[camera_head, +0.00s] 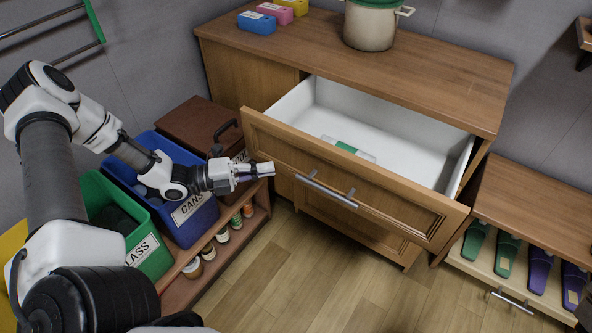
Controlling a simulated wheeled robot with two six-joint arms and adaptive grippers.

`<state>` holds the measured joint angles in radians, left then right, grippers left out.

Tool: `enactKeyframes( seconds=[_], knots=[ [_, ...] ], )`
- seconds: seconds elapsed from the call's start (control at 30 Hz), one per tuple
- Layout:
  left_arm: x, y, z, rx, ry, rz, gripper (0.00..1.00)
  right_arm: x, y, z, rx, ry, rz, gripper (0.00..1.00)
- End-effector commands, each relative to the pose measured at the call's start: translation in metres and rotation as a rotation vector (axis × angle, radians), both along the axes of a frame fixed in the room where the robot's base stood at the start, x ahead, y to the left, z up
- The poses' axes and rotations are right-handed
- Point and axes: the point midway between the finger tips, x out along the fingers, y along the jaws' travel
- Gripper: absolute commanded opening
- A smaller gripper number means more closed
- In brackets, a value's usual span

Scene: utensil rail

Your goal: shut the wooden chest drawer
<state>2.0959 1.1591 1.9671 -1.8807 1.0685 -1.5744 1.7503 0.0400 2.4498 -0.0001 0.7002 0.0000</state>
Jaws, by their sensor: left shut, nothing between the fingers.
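The wooden chest (420,78) stands against the back wall. Its drawer (387,195) is pulled well out, with a white interior and a metal bar handle (327,190) on the front. A small clear item with a green part (346,148) lies inside the drawer. My left gripper (270,170) is shut and empty. In the picture it is in front of the left part of the drawer front, left of the handle; I cannot tell whether it touches. My right gripper is not in view.
A blue bin (190,218) and a green bin (146,252) stand on a low shelf at left, beside my left arm. A pot (370,27) sits on the chest top. A lower open drawer (480,277) with several items is at right. The floor in front is clear.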

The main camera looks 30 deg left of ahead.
Motion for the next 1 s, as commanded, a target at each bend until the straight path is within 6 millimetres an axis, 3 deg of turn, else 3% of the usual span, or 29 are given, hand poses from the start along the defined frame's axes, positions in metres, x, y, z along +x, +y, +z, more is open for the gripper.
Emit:
enactKeyframes(
  seconds=[0.03,0.1,0.33,1.0],
  knots=[
    [0.007,-0.009,-0.007,0.001,0.000,-0.008,0.00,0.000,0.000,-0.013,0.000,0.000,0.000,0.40],
    [0.017,-0.020,-0.007,0.004,0.001,-0.008,0.00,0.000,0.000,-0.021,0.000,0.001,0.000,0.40],
    [0.042,-0.047,-0.003,0.001,0.001,-0.005,0.00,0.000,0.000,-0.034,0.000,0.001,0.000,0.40],
    [0.058,-0.052,-0.003,0.001,0.001,-0.002,0.00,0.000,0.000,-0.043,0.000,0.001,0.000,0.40]
  ],
)
